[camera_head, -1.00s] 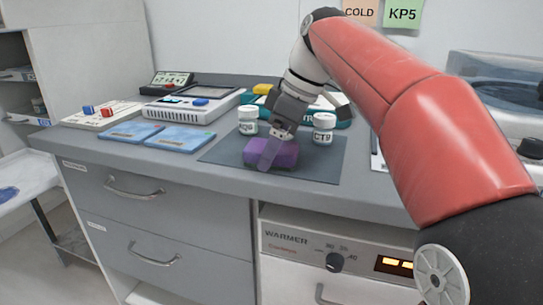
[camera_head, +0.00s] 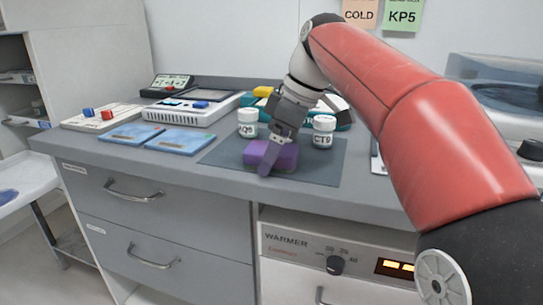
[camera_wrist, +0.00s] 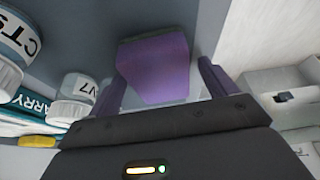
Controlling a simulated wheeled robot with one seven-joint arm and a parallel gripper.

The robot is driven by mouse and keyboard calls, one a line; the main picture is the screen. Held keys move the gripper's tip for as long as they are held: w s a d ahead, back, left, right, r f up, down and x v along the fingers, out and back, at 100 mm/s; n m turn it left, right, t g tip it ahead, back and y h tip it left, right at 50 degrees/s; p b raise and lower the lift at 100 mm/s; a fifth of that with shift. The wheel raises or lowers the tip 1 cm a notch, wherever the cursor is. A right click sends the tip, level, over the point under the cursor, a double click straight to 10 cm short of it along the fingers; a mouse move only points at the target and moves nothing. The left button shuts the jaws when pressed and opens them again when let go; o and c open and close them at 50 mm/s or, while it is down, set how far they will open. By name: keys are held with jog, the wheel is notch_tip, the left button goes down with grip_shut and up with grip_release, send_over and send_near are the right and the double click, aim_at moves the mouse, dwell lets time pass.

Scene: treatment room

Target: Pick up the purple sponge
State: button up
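The purple sponge (camera_head: 284,155) lies on a dark grey mat (camera_head: 322,174) on the counter. My gripper (camera_head: 268,163) reaches down over it, with one finger in front of the sponge's near side in the head view. In the wrist view the sponge (camera_wrist: 158,70) sits between the two fingers of my gripper (camera_wrist: 158,76). The fingers are apart, with a visible gap on the right side. The left finger is close to the sponge; I cannot tell whether it touches. The far finger is hidden in the head view.
Two white labelled jars (camera_head: 248,122) (camera_head: 323,131) stand close behind the sponge, on either side of my gripper. Blue packets (camera_head: 180,141) lie left of the mat. A teal box with a yellow item (camera_head: 262,91) stands behind. The mat's right part is clear.

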jog(key=c, duration=1)
notch_tip(320, 180, up, 10)
jog(key=shift+r+p, duration=0.25)
jog(key=shift+p, duration=0.35)
jog(key=o, duration=0.4)
jog(key=shift+c, duration=1.6)
